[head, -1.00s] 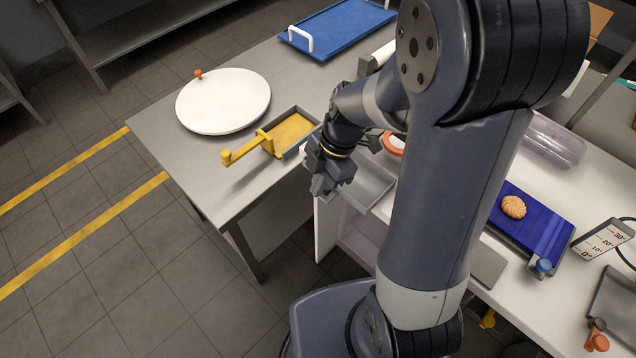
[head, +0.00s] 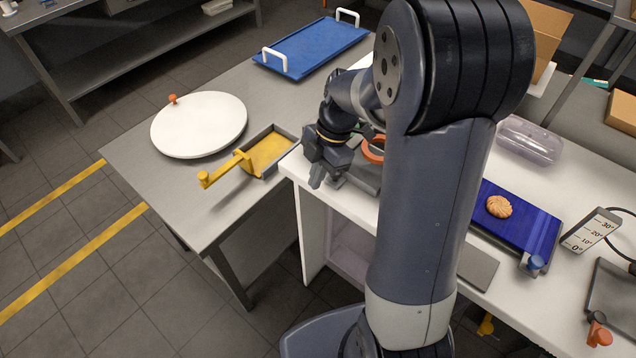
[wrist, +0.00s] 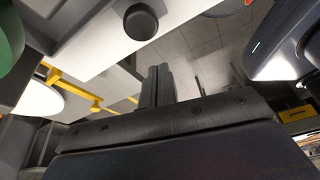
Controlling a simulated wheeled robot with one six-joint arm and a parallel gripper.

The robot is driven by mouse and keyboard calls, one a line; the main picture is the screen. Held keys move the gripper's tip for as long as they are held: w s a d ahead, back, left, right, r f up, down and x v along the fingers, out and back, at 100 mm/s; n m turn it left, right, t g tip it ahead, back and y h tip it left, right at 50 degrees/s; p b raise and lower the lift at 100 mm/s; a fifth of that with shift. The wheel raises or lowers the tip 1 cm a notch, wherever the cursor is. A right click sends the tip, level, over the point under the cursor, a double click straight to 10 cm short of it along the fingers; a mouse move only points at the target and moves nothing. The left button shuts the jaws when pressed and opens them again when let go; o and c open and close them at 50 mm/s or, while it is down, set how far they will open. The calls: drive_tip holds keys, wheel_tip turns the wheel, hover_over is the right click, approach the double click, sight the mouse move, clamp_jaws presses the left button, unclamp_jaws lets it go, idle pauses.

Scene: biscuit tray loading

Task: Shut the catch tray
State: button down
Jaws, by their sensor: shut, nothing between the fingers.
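A flat grey metal tray (head: 365,178), which looks like the catch tray, lies near the left front edge of the white counter, partly hidden behind my arm. My gripper (head: 317,180) is shut and empty, pointing down at the counter's left edge, just left of the tray. I cannot tell whether they touch. In the wrist view my shut fingers (wrist: 155,85) point away over the floor. A round black knob (wrist: 141,21) shows there on a pale grey part; I cannot tell whether it belongs to the tray.
A steel pan with a yellow inside (head: 268,150) and yellow handle is left of my gripper. A white round board (head: 200,125) and blue tray (head: 313,47) share its table. A biscuit (head: 498,207) lies on a blue belt (head: 530,225) right of my arm.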

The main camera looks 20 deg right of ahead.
drive_tip(key=s+v, duration=0.1)
drive_tip(key=v, duration=0.8)
drive_tip(key=shift+w+a+r, duration=0.2)
drive_tip(key=shift+w+r, duration=0.15)
drive_tip(key=shift+r, duration=0.15)
drive_tip(key=shift+f, duration=0.1)
wheel_tip(320, 180, down, 9)
drive_tip(key=shift+d+f+p, duration=0.1)
drive_tip(key=shift+d+p, duration=0.05)
drive_tip(key=shift+p, duration=0.35)
drive_tip(key=s+a, duration=0.2)
drive_tip(key=shift+a+p, duration=0.4)
